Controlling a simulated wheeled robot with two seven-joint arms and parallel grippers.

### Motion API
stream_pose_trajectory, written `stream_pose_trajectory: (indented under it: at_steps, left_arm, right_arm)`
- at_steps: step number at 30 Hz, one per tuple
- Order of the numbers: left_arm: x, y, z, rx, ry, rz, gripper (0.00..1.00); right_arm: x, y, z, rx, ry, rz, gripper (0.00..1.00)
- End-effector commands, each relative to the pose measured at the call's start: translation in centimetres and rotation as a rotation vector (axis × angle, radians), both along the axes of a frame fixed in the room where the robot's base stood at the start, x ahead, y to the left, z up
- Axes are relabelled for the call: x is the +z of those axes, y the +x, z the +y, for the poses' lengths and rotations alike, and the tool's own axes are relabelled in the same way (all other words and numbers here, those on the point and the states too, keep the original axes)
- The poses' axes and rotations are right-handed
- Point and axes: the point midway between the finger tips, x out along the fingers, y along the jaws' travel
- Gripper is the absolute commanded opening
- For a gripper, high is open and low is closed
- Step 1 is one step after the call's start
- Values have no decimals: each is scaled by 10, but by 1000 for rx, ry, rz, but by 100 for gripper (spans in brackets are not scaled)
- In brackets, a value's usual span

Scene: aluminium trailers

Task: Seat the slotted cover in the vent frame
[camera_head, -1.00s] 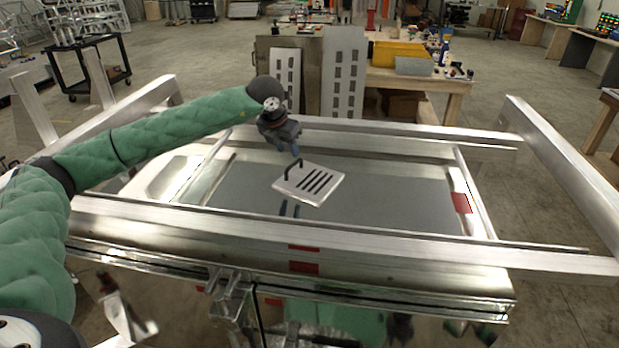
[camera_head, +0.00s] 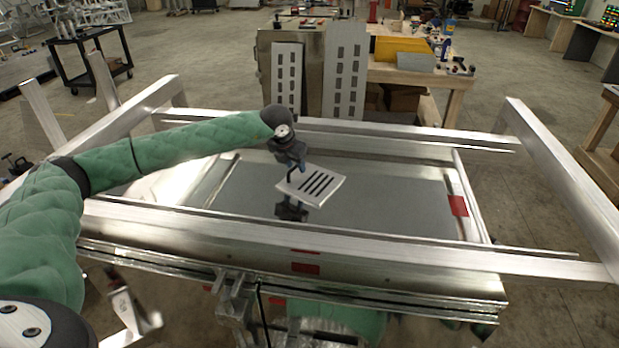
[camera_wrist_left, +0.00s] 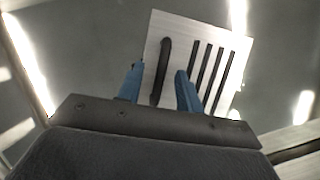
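The slotted cover (camera_head: 322,187) is a pale square metal plate with several dark slots and a raised black bar handle. It lies over the grey panel inside the aluminium trailer frame. My left gripper (camera_head: 290,172) is at the cover's left side, by the handle. In the left wrist view the cover (camera_wrist_left: 222,44) is ahead of my left gripper (camera_wrist_left: 160,76). Its two blue fingers are apart, one on each side of the handle (camera_wrist_left: 161,68), with gaps visible. I cannot make out the vent frame. My right gripper does not show.
The glossy grey panel (camera_head: 400,205) mirrors my gripper. Aluminium rails (camera_head: 400,252) surround it, with red patches (camera_head: 458,206). Slotted metal panels (camera_head: 347,75) stand behind, beside a workbench (camera_head: 455,83) with a yellow box (camera_head: 400,48). A black cart (camera_head: 92,58) is at far left.

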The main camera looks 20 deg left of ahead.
Motion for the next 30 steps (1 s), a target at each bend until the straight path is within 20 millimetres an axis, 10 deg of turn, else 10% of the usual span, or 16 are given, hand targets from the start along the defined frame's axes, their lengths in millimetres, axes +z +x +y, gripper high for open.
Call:
stream_pose_trajectory:
  at_steps: [8, 14, 30]
  left_arm:
    - [-2, 1, 0, 0, 0, -1, 36]
    - [-2, 1, 0, 0, 0, -1, 1]
    - [8, 1, 0, 0, 0, -3, 0]
  right_arm:
    - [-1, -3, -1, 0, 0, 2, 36]
    - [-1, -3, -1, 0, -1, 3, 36]
    - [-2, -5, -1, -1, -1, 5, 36]
